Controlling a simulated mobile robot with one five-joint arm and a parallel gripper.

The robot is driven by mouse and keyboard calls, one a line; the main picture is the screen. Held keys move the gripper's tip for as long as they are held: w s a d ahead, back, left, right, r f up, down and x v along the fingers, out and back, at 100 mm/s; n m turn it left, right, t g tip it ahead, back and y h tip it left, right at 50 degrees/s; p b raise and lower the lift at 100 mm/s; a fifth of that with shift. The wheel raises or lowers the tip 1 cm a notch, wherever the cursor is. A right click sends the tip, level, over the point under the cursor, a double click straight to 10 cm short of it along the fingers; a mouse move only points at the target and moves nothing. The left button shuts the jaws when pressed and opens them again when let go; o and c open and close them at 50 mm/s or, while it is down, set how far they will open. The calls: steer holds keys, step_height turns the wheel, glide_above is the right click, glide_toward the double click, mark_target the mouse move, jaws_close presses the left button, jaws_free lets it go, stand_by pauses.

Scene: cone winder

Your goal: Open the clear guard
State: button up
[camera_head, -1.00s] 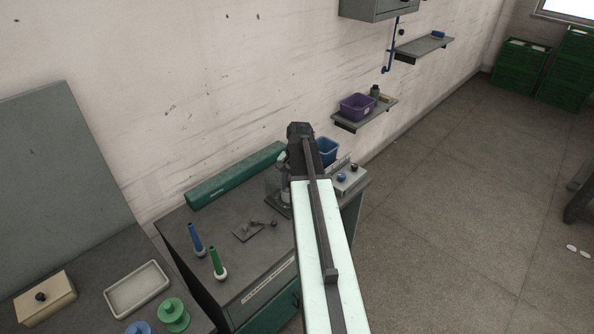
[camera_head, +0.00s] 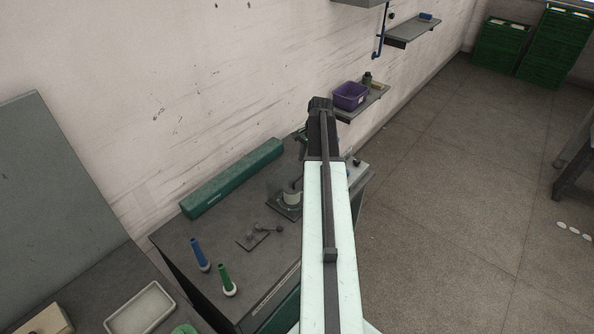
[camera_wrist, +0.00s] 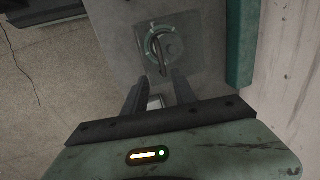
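The clear guard (camera_head: 277,184) is a faint see-through panel beside a pale round winding part (camera_head: 292,197) on the dark bench, just left of my arm in the head view. Whether the guard is closed is hard to tell. In the wrist view, the winder's square base plate (camera_wrist: 190,62) lies ahead of the fingertips, with a round part and a dark bar on it. The guard's outline is not distinct there. My gripper (camera_wrist: 158,80) has its two fingers apart, with nothing held between them. In the head view my arm hides the fingertips.
A long green housing (camera_head: 232,178) runs along the wall behind. A purple bin (camera_head: 350,96) stands on a wall shelf. Open floor lies right.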

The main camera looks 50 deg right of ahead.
mark_target(302, 176)
steer(key=f+b, duration=0.2)
steer(key=w+f+b, duration=0.1)
steer(key=f+b, duration=0.2)
steer(key=w+f+b, duration=0.1)
steer(key=f+b, duration=0.1)
steer(key=f, duration=0.1)
steer(key=shift+a, duration=0.2)
steer(key=shift+r, duration=0.2)
jaws_close()
stand_by(0.9)
